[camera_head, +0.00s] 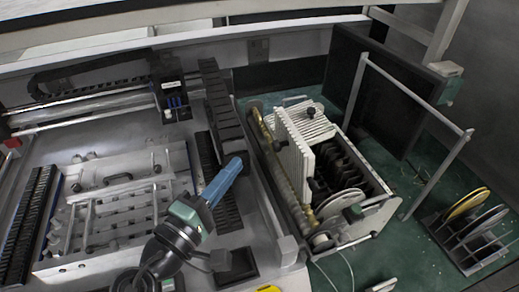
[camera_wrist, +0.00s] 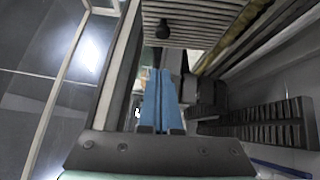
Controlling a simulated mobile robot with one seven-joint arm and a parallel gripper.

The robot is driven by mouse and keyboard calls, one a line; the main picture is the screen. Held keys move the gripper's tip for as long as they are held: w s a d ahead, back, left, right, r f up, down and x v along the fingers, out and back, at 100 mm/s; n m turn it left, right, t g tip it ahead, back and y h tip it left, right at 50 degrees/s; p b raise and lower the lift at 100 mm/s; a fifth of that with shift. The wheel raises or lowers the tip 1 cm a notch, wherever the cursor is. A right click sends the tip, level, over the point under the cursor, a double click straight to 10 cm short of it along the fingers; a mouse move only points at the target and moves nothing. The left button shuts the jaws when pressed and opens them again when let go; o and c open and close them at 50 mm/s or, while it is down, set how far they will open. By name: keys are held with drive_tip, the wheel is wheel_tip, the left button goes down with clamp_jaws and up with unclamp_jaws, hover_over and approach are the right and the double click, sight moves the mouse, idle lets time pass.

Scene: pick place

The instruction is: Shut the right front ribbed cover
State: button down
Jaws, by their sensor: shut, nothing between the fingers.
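The box (camera_head: 372,215) at right centre has two ribbed pale covers. The back cover (camera_head: 318,132) lies flat and has a black knob. The front cover (camera_head: 292,160) stands upright, open, leaving the front section uncovered, with dark slots and pale discs showing. My gripper (camera_head: 238,162) is left of the box, apart from the upright cover, its blue fingers pointing up and to the right. In the wrist view, my blue fingers (camera_wrist: 160,92) are together and empty. Beyond them is a ribbed panel (camera_wrist: 195,18) with a black knob; I cannot tell which cover it is.
A gold-coloured rail (camera_head: 272,155) runs along the box's left side. A black block strip (camera_head: 222,105) lies between it and a metal fixture plate (camera_head: 120,195). A metal frame (camera_head: 410,82) and a disc rack (camera_head: 470,225) stand to the right.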

sight(290, 161)
drive_tip(key=w+d+p, duration=0.1)
drive_tip(key=w+d, duration=0.2)
drive_tip(key=d, duration=0.2)
drive_tip(key=shift+r+p, duration=0.25)
drive_tip(key=shift+p, duration=0.05)
drive_tip(key=shift+w+d+r, duration=0.1)
